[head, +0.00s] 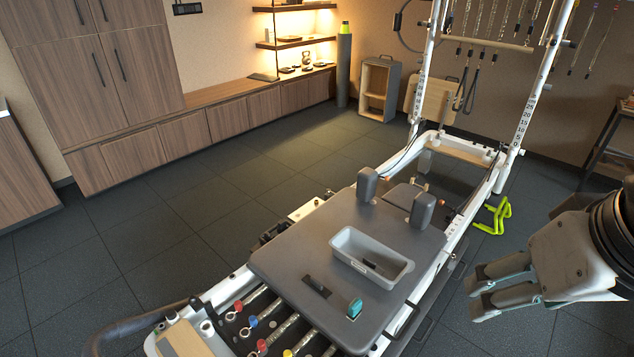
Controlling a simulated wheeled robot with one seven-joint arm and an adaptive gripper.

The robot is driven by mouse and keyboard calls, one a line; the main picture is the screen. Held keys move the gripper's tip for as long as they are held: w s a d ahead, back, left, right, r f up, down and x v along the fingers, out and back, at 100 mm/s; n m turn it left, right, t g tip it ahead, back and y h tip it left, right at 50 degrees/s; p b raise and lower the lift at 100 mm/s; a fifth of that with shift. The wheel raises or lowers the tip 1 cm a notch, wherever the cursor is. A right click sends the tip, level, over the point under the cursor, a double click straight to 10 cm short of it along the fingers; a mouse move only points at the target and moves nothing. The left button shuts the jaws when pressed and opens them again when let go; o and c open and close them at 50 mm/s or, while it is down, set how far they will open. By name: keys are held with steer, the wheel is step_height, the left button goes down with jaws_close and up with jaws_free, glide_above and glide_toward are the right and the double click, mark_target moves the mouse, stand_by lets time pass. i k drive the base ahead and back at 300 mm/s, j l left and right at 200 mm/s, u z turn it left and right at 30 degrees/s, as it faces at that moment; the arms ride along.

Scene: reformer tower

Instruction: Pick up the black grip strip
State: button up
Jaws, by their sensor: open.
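A small flat black strip (317,287) lies on the grey padded carriage (285,266) of the reformer, near its front edge. It looks like the black grip strip. Another small dark piece (369,263) lies inside the grey tray (345,240) on the same carriage; I cannot tell what it is. My gripper (474,291) is at the right of the head view, beyond the carriage's right edge and over the floor side. Its two fingers point left and are apart, with nothing between them. It is well away from the black strip.
A teal object (354,308) stands to the right of the strip. Two shoulder rests (367,185) rise at the carriage's far end. White tower posts (530,100) stand behind. A lime-green frame (493,216) sits on the floor. Open floor lies to the left.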

mark_target(312, 283)
steer(key=u, duration=0.5)
steer(key=l+u, duration=0.25)
steer(key=l, duration=0.4)
steer(key=k, duration=1.05)
steer(key=u, duration=0.4)
steer(key=i+l+u, duration=0.25)
steer(key=l+u, duration=0.25)
steer(key=l, duration=0.2)
steer(key=i+l+u, duration=0.15)
steer(key=l+u, duration=0.15)
steer(key=i+l, duration=0.1)
steer(key=l, duration=0.45)
steer(key=i+l+u, duration=0.1)
steer(key=l, duration=0.45)
steer(key=i+l, duration=0.1)
steer(key=l, duration=0.5)
steer(key=i+l, duration=0.1)
steer(key=l, duration=0.45)
steer(key=u, duration=0.05)
